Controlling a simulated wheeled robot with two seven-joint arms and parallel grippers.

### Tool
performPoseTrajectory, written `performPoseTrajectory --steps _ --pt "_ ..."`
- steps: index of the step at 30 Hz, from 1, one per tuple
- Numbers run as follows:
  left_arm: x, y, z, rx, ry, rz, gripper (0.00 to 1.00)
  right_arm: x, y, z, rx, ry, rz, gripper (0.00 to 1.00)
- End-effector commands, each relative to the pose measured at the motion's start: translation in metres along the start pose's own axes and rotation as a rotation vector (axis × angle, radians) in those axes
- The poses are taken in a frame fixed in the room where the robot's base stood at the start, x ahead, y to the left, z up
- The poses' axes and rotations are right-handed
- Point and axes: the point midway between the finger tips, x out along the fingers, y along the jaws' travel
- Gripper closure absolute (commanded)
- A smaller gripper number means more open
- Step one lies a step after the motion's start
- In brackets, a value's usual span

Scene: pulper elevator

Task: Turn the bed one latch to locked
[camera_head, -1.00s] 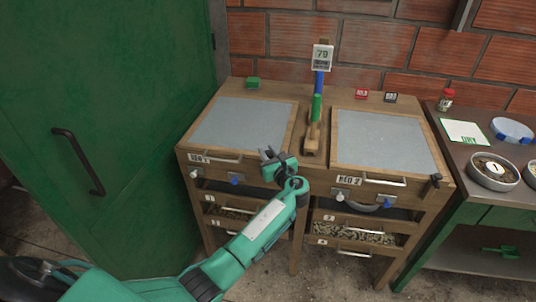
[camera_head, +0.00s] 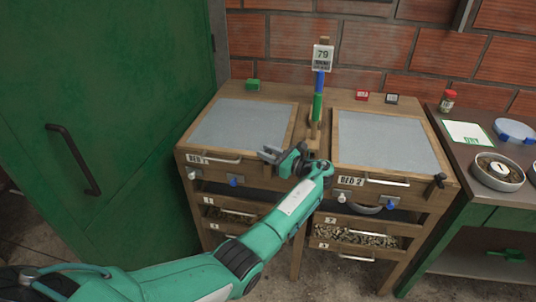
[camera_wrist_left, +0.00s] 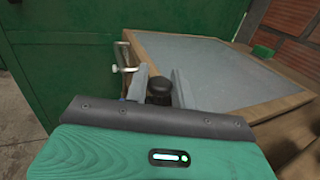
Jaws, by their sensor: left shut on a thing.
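Bed one (camera_head: 240,125) is the left wooden bed with a grey top and a "BED 1" label, in the head view. My left gripper (camera_head: 270,153) is at its front right corner, with the wrist coming from the right. In the left wrist view, the two grey fingers (camera_wrist_left: 158,86) stand on either side of a dark round knob (camera_wrist_left: 158,93), which looks like the bed one latch. The gripper is shut on it. In the head view the latch is hidden by the gripper, so its exact angle cannot be told. My right gripper is not in view.
Bed two (camera_head: 385,140) stands to the right, with its own black latch (camera_head: 440,180) at the front right corner. A green door (camera_head: 95,120) is close on the left. A side table (camera_head: 470,165) with bowls stands at far right. Drawers sit below both beds.

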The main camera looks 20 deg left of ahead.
Motion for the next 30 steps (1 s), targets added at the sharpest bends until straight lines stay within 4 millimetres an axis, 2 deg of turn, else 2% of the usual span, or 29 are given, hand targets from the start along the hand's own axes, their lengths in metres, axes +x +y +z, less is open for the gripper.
performPoseTrajectory --steps 10,11,13,14,23,26,30 --pt "0.000 0.000 0.000 0.000 0.001 0.003 0.98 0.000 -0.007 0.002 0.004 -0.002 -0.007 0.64" --pt "0.000 0.000 0.000 0.000 0.001 0.003 0.73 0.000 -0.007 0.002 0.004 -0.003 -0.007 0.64" --pt "0.000 0.000 0.000 0.000 0.001 0.003 0.59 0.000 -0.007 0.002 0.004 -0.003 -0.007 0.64" --pt "0.000 0.000 0.000 0.000 0.001 0.003 0.57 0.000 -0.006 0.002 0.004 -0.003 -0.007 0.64" --pt "-0.002 0.000 0.000 0.000 0.001 0.002 0.57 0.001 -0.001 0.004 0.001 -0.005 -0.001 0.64" --pt "-0.010 0.000 -0.001 0.000 0.001 0.001 0.57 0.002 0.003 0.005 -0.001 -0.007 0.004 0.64" --pt "-0.035 -0.001 -0.002 -0.001 0.003 0.000 0.57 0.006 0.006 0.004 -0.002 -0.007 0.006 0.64"
